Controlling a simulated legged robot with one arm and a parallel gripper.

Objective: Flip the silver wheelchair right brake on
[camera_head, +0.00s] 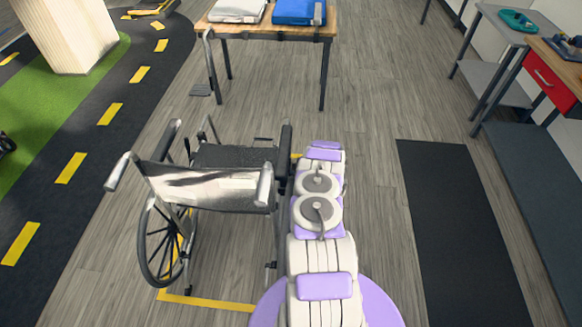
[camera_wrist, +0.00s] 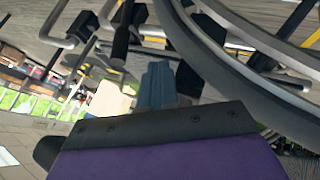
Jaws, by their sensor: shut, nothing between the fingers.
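The silver wheelchair (camera_head: 212,190) stands left of my arm in the head view, seen from behind, with a black seat and silver frame. My arm reaches forward along its right side and hides much of the right wheel. The right brake cannot be made out in the head view. In the wrist view the wheel rim (camera_wrist: 225,65) curves close by on the right. A black-gripped lever (camera_wrist: 122,32), possibly the brake, stands up left of my gripper's tips. My gripper (camera_wrist: 158,82) is shut and empty, below the lever and beside the wheel, apparently apart from the lever.
A wooden table (camera_head: 272,30) with folded cloths stands beyond the wheelchair. A black mat (camera_head: 455,225) lies on the floor at right, clear of objects. A workbench with a red drawer (camera_head: 548,80) stands at far right. Yellow tape (camera_head: 205,301) marks the floor under the wheelchair.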

